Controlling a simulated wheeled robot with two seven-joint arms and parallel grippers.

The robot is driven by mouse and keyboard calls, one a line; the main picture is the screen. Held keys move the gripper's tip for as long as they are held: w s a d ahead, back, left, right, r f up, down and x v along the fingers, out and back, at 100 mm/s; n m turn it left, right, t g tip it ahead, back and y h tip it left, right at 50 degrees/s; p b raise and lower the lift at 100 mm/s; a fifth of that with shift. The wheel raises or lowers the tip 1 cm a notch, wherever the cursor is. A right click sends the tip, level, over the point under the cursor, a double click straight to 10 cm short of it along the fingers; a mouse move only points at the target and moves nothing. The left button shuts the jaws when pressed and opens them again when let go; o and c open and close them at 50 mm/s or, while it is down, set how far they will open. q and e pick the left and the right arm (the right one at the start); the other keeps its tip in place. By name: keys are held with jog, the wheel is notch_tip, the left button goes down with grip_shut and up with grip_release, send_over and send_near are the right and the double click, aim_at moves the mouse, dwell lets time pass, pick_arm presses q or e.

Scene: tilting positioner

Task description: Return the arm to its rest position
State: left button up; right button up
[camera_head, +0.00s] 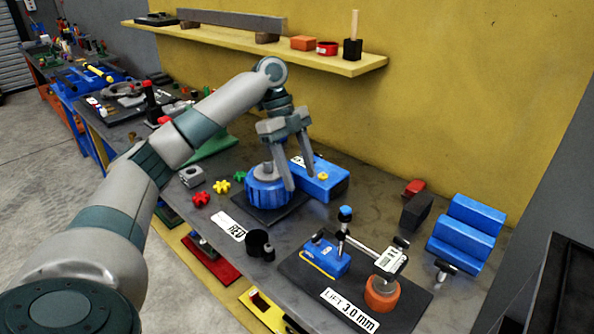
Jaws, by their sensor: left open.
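My left arm comes in from the lower left and reaches over the workbench. Its left gripper (283,160) points down with its two fingers spread apart and nothing between them. The fingers overlap a blue ribbed round fixture (262,194) with a grey top, which stands on a dark square plate. I cannot tell from this view whether the fingers touch it. A blue box (322,180) with a small yellow knob lies just right of the fingers. My right gripper is not in view.
A yellow wall shelf (340,66) runs behind the arm. A blue stepped block (467,235) stands at the right. Red and green knobs lie left of the fixture.

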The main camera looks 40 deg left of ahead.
pick_arm(q)
jog(key=shift+a+r, duration=0.25)
jog(key=shift+r, duration=0.35)
